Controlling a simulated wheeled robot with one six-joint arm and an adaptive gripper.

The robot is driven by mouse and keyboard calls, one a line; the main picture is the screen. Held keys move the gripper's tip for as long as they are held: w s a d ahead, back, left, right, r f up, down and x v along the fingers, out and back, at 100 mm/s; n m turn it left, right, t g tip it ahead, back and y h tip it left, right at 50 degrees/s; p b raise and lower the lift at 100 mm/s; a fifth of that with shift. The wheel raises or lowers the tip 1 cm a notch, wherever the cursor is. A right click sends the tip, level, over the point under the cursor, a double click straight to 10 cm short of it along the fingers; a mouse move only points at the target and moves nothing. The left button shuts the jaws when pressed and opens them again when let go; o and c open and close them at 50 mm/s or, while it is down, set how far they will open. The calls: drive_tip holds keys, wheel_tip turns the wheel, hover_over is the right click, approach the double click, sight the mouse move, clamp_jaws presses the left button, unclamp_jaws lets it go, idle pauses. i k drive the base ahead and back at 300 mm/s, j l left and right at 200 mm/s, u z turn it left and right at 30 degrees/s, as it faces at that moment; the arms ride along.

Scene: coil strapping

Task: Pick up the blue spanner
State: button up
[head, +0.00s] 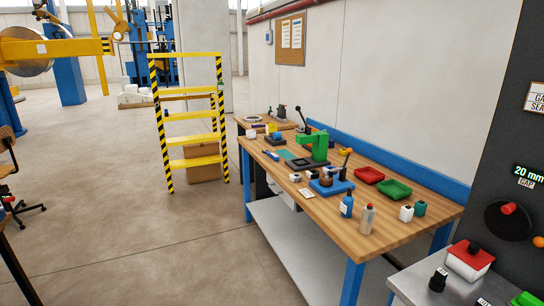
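A small, long blue item (271,155) lies flat near the left edge of the wooden workbench (390,240). It may be the blue spanner, but it is too small to tell for sure. A darker blue-purple item (258,126) lies on the bench section farther back, also too small to name. My gripper is not in view.
A green press (315,147), a blue fixture (331,185), red (370,175) and green (395,189) trays and several bottles crowd the bench. A yellow shelf rack (190,117) stands left of it. A dark machine panel (500,150) is at right. The left floor is open.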

sight(273, 155)
drive_tip(key=i+j+u, duration=0.6)
drive_tip(key=i, duration=0.25)
drive_tip(key=i+u, duration=0.3)
drive_tip(key=i+j, duration=0.1)
drive_tip(key=i, duration=0.4)
drive_tip(key=i+z, duration=0.15)
drive_tip(key=i, duration=0.3)
drive_tip(key=i+j, duration=0.2)
drive_tip(key=i, duration=0.3)
drive_tip(key=i+j+z, duration=0.15)
drive_tip(key=i, duration=0.3)
drive_tip(key=i+j+z, duration=0.25)
drive_tip(key=i+z, duration=0.15)
drive_tip(key=i+j+z, duration=0.75)
drive_tip(key=j, duration=0.05)
